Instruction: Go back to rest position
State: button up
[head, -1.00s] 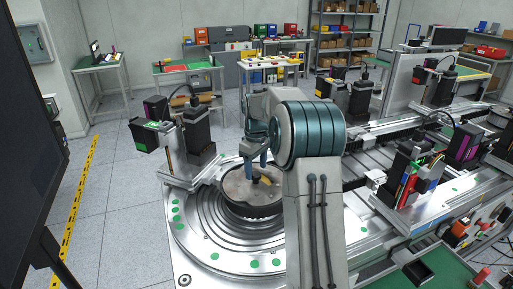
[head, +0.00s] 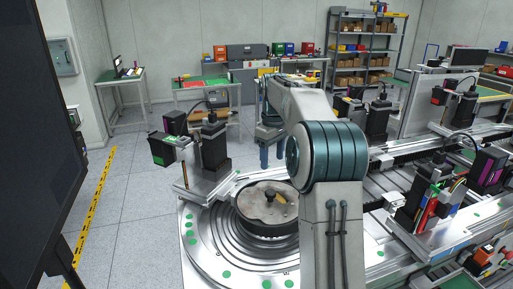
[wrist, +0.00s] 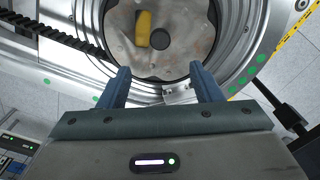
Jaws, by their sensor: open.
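My gripper (wrist: 164,92) is open, with its two blue fingers spread apart and nothing between them. In the head view my gripper (head: 273,155) hangs from my arm above the far side of the round fixture. The fixture (head: 255,222) is a dark-rimmed disc with a grey top, set on a silver ringed turntable. A small yellow part (head: 280,197) lies on the disc. In the wrist view the yellow part (wrist: 143,29) lies beside a dark central hole, beyond the fingertips and apart from them.
A black and green camera unit (head: 205,145) stands left of the turntable. A conveyor line with more units (head: 425,200) runs along the right. A large dark panel (head: 45,130) fills the left edge. Open floor (head: 140,215) lies between the panel and the turntable.

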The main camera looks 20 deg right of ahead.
jog(key=s+a+m+t, duration=0.15)
jog(key=s+a, duration=0.35)
jog(key=s, duration=0.6)
jog(key=s+a+m+t, duration=0.1)
jog(key=s+a+m, duration=0.2)
jog(key=s+a, duration=0.55)
jog(key=s+f+m, duration=0.1)
jog(key=s+f, duration=0.2)
jog(key=s, duration=0.3)
jog(key=s+d+f, duration=0.1)
jog(key=s+f, duration=0.2)
jog(key=s, duration=0.4)
jog(key=shift+s+f+m+t, duration=0.15)
jog(key=shift+f+m+t, duration=0.15)
jog(key=shift+m+t, duration=0.05)
